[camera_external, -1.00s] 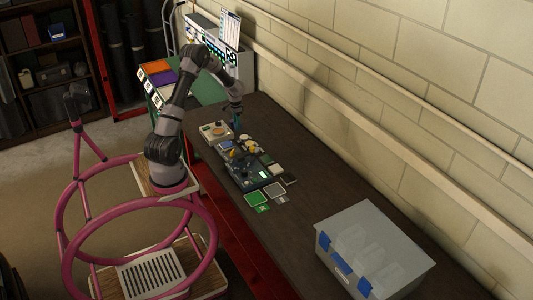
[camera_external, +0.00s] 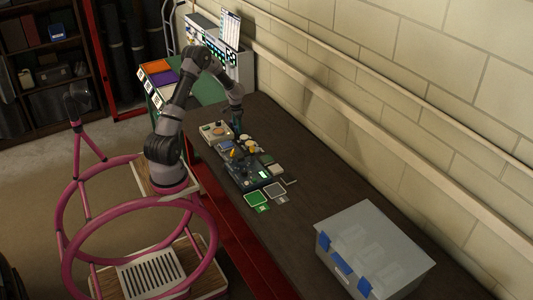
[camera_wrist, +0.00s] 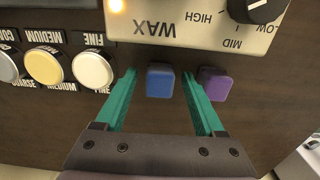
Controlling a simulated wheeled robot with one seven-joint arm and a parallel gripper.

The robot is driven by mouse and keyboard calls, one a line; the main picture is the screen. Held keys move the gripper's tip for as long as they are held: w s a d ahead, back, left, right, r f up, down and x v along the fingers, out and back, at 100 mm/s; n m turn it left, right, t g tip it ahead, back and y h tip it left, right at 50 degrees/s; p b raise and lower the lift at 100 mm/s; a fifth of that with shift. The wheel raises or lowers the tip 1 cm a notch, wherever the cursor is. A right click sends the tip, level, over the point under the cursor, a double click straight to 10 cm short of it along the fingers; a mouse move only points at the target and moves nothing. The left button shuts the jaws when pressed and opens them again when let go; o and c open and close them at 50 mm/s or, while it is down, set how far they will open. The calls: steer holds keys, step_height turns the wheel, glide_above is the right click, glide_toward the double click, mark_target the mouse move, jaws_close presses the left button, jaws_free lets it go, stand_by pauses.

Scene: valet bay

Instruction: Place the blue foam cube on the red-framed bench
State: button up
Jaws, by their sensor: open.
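The blue foam cube (camera_wrist: 160,81) rests on the dark wooden top of the red-framed bench (camera_external: 325,180). In the wrist view it sits between the tips of the teal fingers of my gripper (camera_wrist: 158,88), with gaps on both sides. My gripper is open and holds nothing. A purple cube (camera_wrist: 216,83) lies just right of the blue one, beyond the right finger. In the external view my gripper (camera_external: 240,134) is low over the cluttered part of the bench, and I cannot make out the blue cube there.
A cream WAX unit with a dial (camera_wrist: 205,22) stands right behind the cubes. A panel of round pads labelled coarse, medium and fine (camera_wrist: 55,65) is at left. A clear lidded box (camera_external: 375,245) stands at the near end. The bench top between box and clutter is bare.

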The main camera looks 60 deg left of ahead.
step_height(320, 180, up, 12)
steer(key=s+d+r+m+t+y, duration=0.1)
steer(key=s+d+r, duration=0.2)
steer(key=d+r, duration=0.6)
steer(key=s+d+r+m+t+y, duration=0.1)
steer(key=s+d+r+t, duration=0.15)
steer(key=d+r, duration=0.65)
steer(key=s+d+r+m+t, duration=0.1)
steer(key=s+d+r, duration=0.3)
steer(key=s, duration=0.5)
steer(key=s+d+r+m+t, duration=0.1)
steer(key=s+d+r, duration=0.3)
steer(key=s, duration=0.6)
steer(key=shift+s+d+r+t, duration=0.25)
steer(key=shift+d+t, duration=0.6)
steer(key=shift+d, duration=0.3)
